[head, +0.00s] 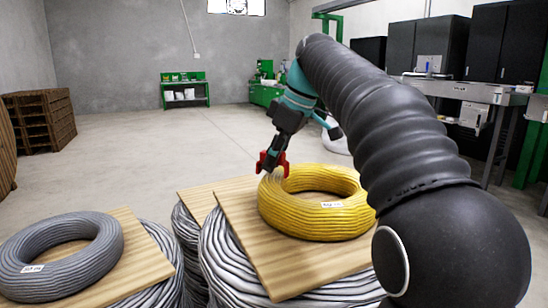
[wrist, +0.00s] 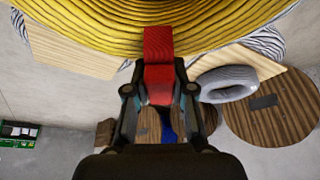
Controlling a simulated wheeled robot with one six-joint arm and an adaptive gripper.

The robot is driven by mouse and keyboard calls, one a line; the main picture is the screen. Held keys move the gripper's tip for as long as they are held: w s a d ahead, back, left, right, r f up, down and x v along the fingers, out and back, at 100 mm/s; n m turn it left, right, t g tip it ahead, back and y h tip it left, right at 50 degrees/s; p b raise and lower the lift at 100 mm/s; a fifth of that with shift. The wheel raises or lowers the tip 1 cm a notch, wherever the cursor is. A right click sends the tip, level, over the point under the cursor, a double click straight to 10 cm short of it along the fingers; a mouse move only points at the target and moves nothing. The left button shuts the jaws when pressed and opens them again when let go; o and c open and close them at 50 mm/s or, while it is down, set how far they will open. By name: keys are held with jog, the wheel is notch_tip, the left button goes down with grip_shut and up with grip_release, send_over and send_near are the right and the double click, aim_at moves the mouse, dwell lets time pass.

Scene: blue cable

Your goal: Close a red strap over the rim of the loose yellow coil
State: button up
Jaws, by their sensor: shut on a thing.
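The yellow coil (head: 318,222) lies flat on a wooden board on top of a grey cable stack in the head view. It fills the top of the wrist view (wrist: 100,35). My gripper (head: 273,158) is at the coil's far left rim, shut on the red strap (head: 282,165). In the wrist view the red strap (wrist: 159,75) sits between the fingertips of my gripper (wrist: 160,88), and its upper part overlaps the coil's rim. I cannot tell whether the strap is closed around the rim. A white label shows on the coil's near side.
A grey coil (head: 65,252) lies on another board (head: 145,262) at the left. The yellow coil's board (head: 255,245) has bare wood to its left. Wooden pallets (head: 40,120) stand at the far left, a green workbench (head: 186,90) at the back. The floor between is open.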

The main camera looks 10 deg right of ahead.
jog(key=shift+f+b, duration=0.35)
jog(key=shift+f, duration=0.25)
jog(key=shift+r+p, duration=0.7)
jog(key=shift+r, duration=0.2)
dwell(0.5)
jog(key=shift+f+b, duration=0.65)
jog(key=shift+f, duration=0.3)
jog(key=shift+r+p, duration=0.3)
jog(key=shift+r+p, duration=0.3)
jog(key=shift+p, duration=0.05)
jog(key=shift+r, duration=0.3)
dwell(0.7)
jog(key=shift+f+b, duration=0.6)
jog(key=shift+f, duration=0.25)
jog(key=shift+r, duration=0.15)
dwell(0.3)
jog(key=shift+r+p, duration=0.35)
jog(key=shift+p, duration=0.2)
